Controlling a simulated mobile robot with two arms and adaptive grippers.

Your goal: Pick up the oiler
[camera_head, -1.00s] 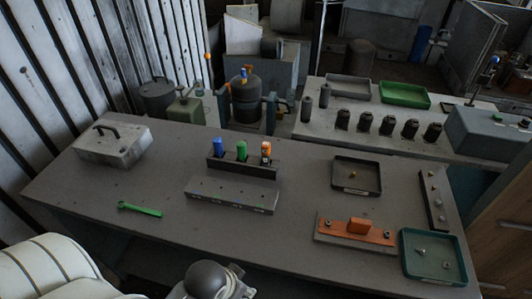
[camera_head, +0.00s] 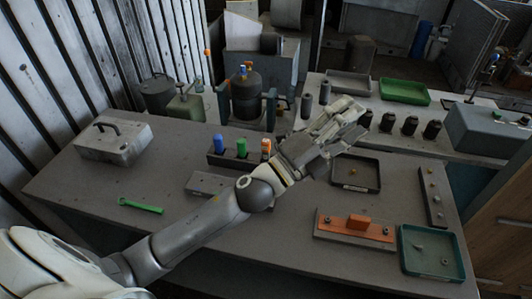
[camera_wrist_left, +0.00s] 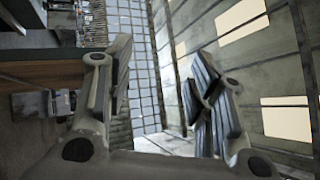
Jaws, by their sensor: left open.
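I cannot tell for certain which thing is the oiler. A rack (camera_head: 243,164) on the bench holds a blue bottle (camera_head: 218,144), a green bottle (camera_head: 241,148) and an orange-and-white bottle (camera_head: 265,147), all upright. A green can (camera_head: 186,108) with a handle stands behind the bench. My left gripper (camera_head: 356,121) is raised above the bench, to the right of the rack, pointing up and right. In the left wrist view, its two fingers (camera_wrist_left: 160,85) are spread apart with nothing between them. My left forearm hides part of the block in front of the rack.
A grey metal box (camera_head: 113,143) and a green wrench (camera_head: 141,206) lie at the left of the bench. A dark tray (camera_head: 342,183), an orange fixture (camera_head: 355,234) and a green tray (camera_head: 418,270) sit at the right. A second bench behind holds several dark cylinders (camera_head: 410,125).

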